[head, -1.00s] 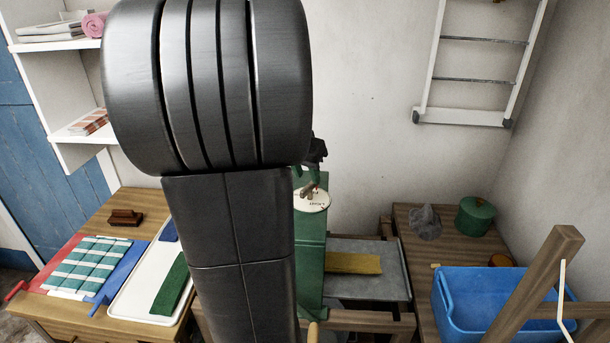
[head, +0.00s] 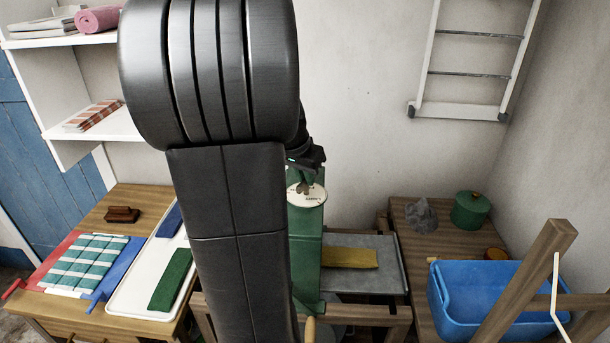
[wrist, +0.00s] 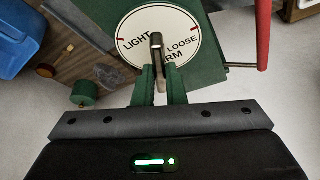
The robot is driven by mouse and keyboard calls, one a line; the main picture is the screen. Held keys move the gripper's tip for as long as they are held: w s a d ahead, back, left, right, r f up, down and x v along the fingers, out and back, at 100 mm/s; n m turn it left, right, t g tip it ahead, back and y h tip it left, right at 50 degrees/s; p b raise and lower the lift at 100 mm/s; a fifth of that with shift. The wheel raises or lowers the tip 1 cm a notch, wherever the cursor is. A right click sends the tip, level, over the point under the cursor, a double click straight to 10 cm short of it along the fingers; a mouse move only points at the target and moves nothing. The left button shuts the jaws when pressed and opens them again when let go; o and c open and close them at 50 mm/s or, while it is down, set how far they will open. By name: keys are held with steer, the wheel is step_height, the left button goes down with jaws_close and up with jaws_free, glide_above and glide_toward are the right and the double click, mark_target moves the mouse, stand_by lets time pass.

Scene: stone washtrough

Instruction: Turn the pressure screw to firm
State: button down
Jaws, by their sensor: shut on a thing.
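The pressure screw's handle is a small grey-brown bar (wrist: 156,46) over a round white dial (wrist: 178,22). The dial reads LIGHT at left and LOOSE at right, with "RM" visible below; my fingers hide part of that word. The bar's far end lies between LIGHT and LOOSE. My gripper (wrist: 155,72) is shut on the bar, one green finger on each side. In the head view the dial (head: 314,198) sits on top of a green press (head: 307,245), with my gripper (head: 304,176) just above it. My own arm hides the press's left side.
A grey tray (head: 391,262) with a yellow cloth (head: 348,258) lies right of the press. Further right are a blue tub (head: 470,300) and a green pot (head: 470,210). At left is a white tray (head: 128,300) with folded cloths. A red bar (wrist: 263,35) stands near the dial.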

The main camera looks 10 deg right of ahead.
steer(key=shift+d+n+t+y+p, duration=0.1)
steer(key=shift+n+t+y+p, duration=0.25)
steer(key=shift+n, duration=0.95)
steer(key=shift+d+n+t+y+p, duration=0.1)
steer(key=shift+n+t+y, duration=0.3)
steer(key=shift+n, duration=0.9)
steer(key=shift+a, duration=0.1)
steer(key=c, duration=1.5)
jaws_free()
steer(key=shift+g, duration=0.25)
steer(key=shift+s, duration=0.1)
steer(key=b+v, duration=0.1)
steer(key=v, duration=1.2)
steer(key=shift+s+r, duration=0.25)
steer(key=shift+r, duration=0.15)
